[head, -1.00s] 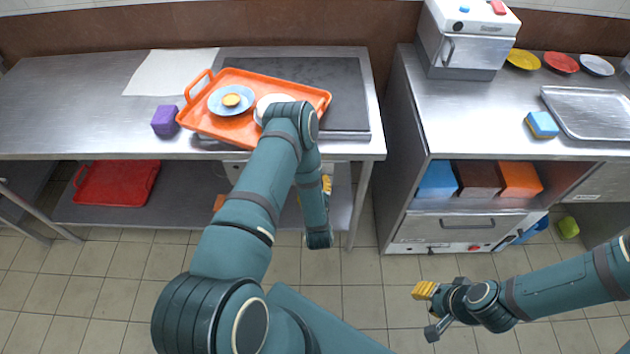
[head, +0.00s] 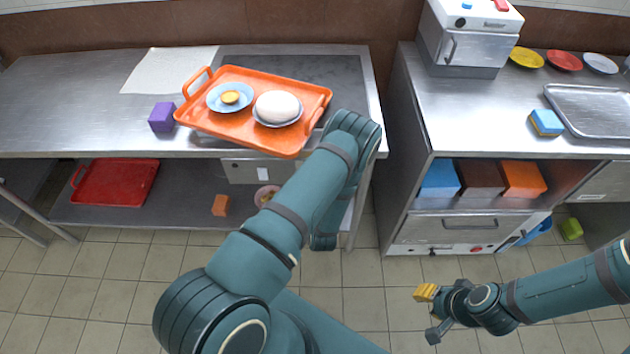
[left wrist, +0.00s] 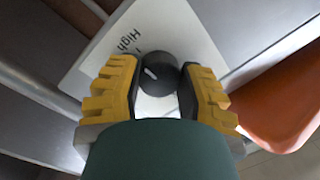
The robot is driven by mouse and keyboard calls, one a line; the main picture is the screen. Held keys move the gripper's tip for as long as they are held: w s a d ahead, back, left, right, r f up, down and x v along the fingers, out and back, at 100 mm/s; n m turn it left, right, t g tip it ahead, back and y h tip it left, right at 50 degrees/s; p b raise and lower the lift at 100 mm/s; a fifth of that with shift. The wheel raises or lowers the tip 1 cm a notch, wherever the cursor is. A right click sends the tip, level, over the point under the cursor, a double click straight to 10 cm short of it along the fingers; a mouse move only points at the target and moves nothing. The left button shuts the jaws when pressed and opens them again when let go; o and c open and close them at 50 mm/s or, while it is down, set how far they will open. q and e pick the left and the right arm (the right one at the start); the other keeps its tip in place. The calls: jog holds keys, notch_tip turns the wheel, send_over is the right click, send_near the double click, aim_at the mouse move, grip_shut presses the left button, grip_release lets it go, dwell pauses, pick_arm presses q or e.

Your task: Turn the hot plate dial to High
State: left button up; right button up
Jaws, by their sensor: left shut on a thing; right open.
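The dark round hot plate dial (left wrist: 156,72) is in the left wrist view, with a white mark slanting toward the upper left. A white plate (left wrist: 165,28) behind it carries the word "High" above and left of the dial. My left gripper (left wrist: 158,66) is shut on the dial, a yellow finger on each side. In the head view my left arm hides this gripper and the dial. The dark hot plate top (head: 335,75) is in the table. My right gripper (head: 428,314) is open and empty above the floor at lower right.
An orange tray (head: 245,128) with a blue dish and a bowl holding a white round thing overlaps the hot plate. A purple block (head: 162,117) stands left of it. A red tray (head: 115,183) lies on the lower shelf. A cabinet (head: 450,230) stands right, across a gap.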

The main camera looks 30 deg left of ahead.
pick_arm(q)
jog(key=shift+s+f+m, duration=0.1)
jog(key=shift+m, duration=0.5)
jog(key=o, duration=1.2)
jog(key=shift+a, duration=0.1)
jog(key=v, duration=1.2)
